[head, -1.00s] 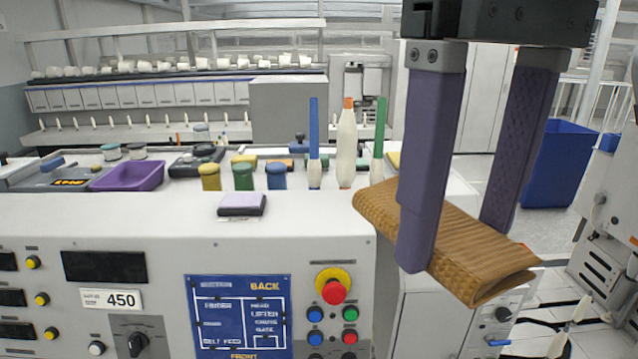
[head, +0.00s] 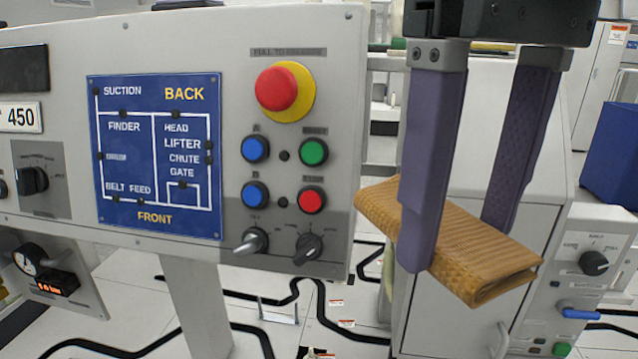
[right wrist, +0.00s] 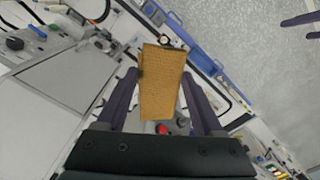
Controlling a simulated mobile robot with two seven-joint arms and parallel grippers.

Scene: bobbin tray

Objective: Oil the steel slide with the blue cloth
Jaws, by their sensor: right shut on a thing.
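My right gripper (head: 455,243) is shut on a folded tan-brown cloth (head: 485,268) with a woven texture, held in the air in front of the machine. The cloth also shows in the right wrist view (right wrist: 161,85) between the two purple fingers. No blue cloth is in view; the held one is tan. I cannot make out a steel slide in either view. Two purple fingertips of my left gripper (right wrist: 294,29) show at the top right edge of the right wrist view, apart, with floor between them.
A grey control panel has a blue diagram plate (head: 155,155), a red emergency button (head: 277,88) and several coloured buttons. A grey cabinet (head: 455,290) stands behind the cloth. A blue bin (head: 612,155) is at the right. Black cables (head: 330,315) run along the floor below the panel.

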